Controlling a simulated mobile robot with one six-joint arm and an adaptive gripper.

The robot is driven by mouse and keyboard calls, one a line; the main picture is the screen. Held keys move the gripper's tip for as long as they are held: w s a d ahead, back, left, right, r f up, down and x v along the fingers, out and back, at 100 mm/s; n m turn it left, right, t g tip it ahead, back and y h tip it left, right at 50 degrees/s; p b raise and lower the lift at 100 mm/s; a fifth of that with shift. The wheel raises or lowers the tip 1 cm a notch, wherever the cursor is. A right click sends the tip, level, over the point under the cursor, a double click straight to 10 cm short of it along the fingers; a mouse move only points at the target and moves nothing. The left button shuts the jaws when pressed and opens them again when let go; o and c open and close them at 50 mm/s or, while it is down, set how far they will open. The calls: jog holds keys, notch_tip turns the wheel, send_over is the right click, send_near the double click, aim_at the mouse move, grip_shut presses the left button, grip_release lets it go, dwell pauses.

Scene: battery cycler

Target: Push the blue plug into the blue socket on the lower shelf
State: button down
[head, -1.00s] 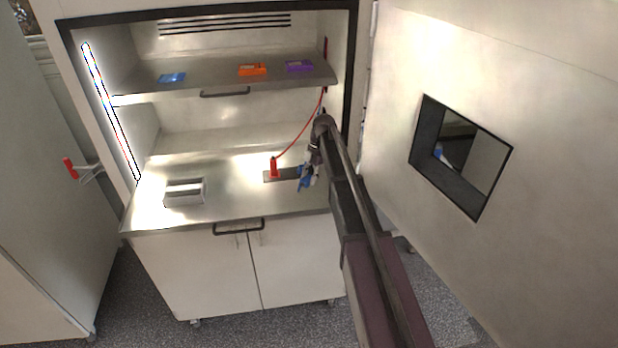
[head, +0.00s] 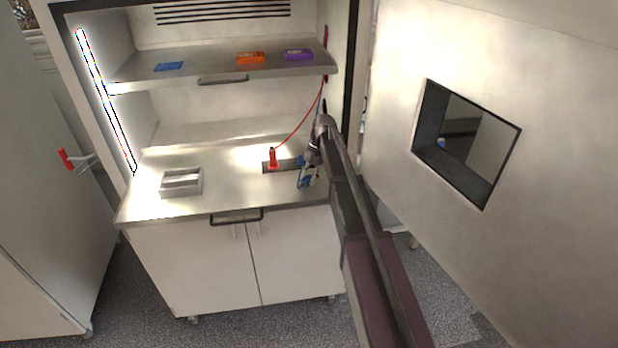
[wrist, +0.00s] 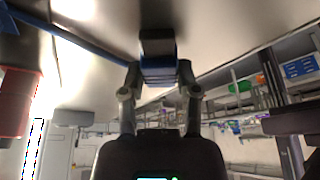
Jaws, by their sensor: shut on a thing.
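My gripper (head: 308,175) is over the right side of the lower shelf (head: 233,190), beside the grey socket block. It is shut on the blue plug (head: 302,183). In the wrist view the plug (wrist: 158,72) sits between the two fingertips (wrist: 158,84), with a dark block (wrist: 157,43) just beyond it. I cannot tell whether the plug touches that block or is inside it. The blue cable (wrist: 72,36) runs off to the left there. The red plug (head: 272,158) stands upright at the left end of the socket block. The blue socket is hidden by the gripper.
A metal tray (head: 181,182) stands on the left of the lower shelf. The upper shelf (head: 220,73) holds blue (head: 169,66), orange (head: 250,58) and purple (head: 298,54) items. A red cable (head: 302,130) hangs close behind the gripper. The open door (head: 540,90) stands at right.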

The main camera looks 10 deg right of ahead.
jog(key=shift+f, duration=0.1)
dwell(0.3)
jog(key=shift+c, duration=1.3)
grip_release()
jog(key=shift+r, duration=0.2)
